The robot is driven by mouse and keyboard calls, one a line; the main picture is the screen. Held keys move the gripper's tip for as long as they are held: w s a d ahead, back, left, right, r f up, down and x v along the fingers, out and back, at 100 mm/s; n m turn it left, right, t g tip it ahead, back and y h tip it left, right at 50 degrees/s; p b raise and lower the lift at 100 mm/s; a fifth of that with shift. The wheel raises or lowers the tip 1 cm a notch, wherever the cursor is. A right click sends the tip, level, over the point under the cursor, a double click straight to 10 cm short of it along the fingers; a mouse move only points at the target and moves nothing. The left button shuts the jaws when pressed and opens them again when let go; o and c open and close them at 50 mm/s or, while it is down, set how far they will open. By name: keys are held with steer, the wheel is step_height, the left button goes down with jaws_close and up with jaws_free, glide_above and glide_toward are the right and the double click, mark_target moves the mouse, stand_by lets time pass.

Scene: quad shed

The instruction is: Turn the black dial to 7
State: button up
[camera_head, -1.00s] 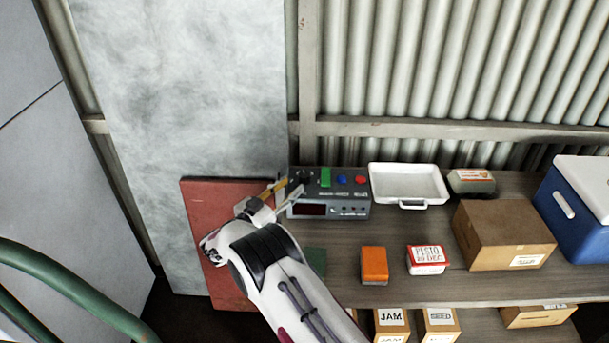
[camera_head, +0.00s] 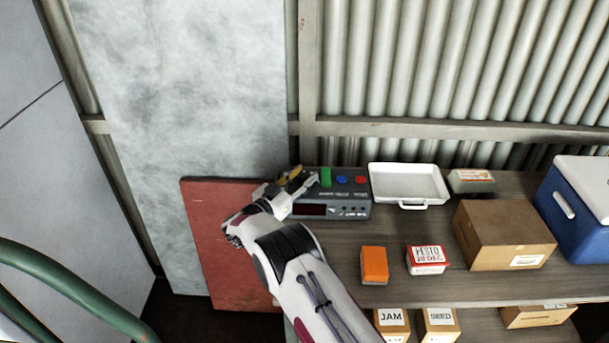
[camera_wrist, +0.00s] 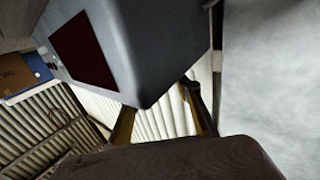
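A grey control box (camera_head: 345,207) stands at the left end of the bench, with a green piece, a blue knob and a red knob on top and a dark red display on its front. The black dial is hidden behind my gripper in the head view and is not visible in the wrist view. My gripper (camera_head: 293,181) is over the box's top left corner, where the dial was seen. In the wrist view, the fingers of my gripper (camera_wrist: 160,117) are apart, with corrugated wall between them, beside the box's corner (camera_wrist: 150,80). I cannot tell whether they touch the dial.
A red board (camera_head: 215,240) leans left of the bench. A white tray (camera_head: 405,184) is right of the box. An orange block (camera_head: 374,265), a labelled tub (camera_head: 427,260), a cardboard box (camera_head: 503,235) and a blue cooler (camera_head: 575,215) stand further along. Corrugated wall is behind.

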steer(key=shift+w+d, duration=0.25)
steer(key=shift+w, duration=0.1)
steer(key=c, duration=0.8)
steer(key=shift+c, duration=0.2)
steer(key=shift+d+n+t+y, duration=0.1)
steer(key=shift+n+t+y, duration=0.55)
steer(key=shift+n+y, duration=0.6)
steer(key=shift+n+t+y, duration=0.65)
steer(key=shift+n+y, duration=0.1)
steer(key=shift+y, duration=0.9)
steer(key=shift+n+t+y, duration=0.3)
steer(key=shift+n+y, duration=0.8)
steer(key=shift+y, duration=0.6)
steer(key=shift+n+y, duration=2)
steer(key=shift+y, duration=1.1)
steer(key=shift+n+g+y, duration=0.5)
steer(key=shift+g+y, duration=0.1)
steer(key=shift+y, duration=0.1)
